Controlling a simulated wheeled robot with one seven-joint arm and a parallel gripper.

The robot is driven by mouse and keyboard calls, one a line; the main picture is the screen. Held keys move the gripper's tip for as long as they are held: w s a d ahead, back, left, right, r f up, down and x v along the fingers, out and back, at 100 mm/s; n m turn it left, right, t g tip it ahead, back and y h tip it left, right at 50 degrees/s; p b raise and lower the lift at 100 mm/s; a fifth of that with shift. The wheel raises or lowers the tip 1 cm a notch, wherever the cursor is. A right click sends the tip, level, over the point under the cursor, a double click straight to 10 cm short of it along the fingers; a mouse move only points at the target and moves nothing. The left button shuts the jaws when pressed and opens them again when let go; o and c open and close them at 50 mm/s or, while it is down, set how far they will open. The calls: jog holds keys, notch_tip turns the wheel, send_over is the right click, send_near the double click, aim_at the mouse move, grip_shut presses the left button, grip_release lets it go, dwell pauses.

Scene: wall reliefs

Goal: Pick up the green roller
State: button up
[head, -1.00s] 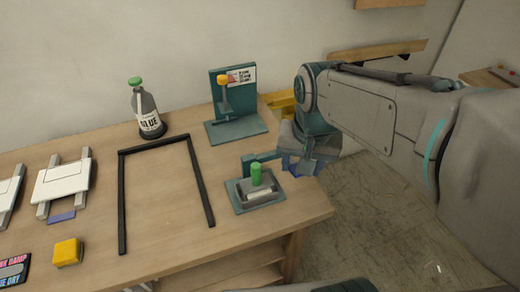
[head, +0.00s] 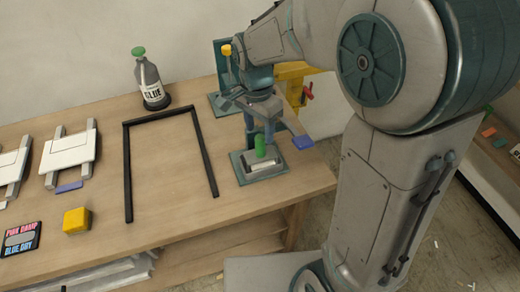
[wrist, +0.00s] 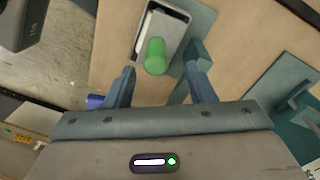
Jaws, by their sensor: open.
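The green roller (head: 261,146) stands upright in a small grey tray on a dark teal base plate (head: 246,179) near the right end of the workbench. The wrist view shows its rounded green end (wrist: 155,57) with the light-coloured tray around it. My gripper (head: 261,134) is open and points down over the roller. In the wrist view, the fingertips (wrist: 160,74) lie to the left and right of the green end, with gaps on both sides. I cannot tell whether the fingertips reach down to its height.
A teal stand with a yellow knob (head: 226,50) is behind, partly hidden by my arm. A glue bottle (head: 149,80), black frame (head: 128,180), yellow block (head: 76,221) and white panels (head: 70,155) lie leftward. A blue piece (head: 303,141) sits by the right edge.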

aim_at(260, 146)
jog(key=shift+s+d+f+p, duration=0.1)
jog(key=shift+s+f+p, duration=0.15)
jog(key=shift+f, duration=1.35)
jog(key=shift+s+f+p, duration=0.15)
jog(key=shift+s+f, duration=0.05)
jog(key=shift+f, duration=1.35)
jog(key=shift+c, duration=0.3)
grip_shut()
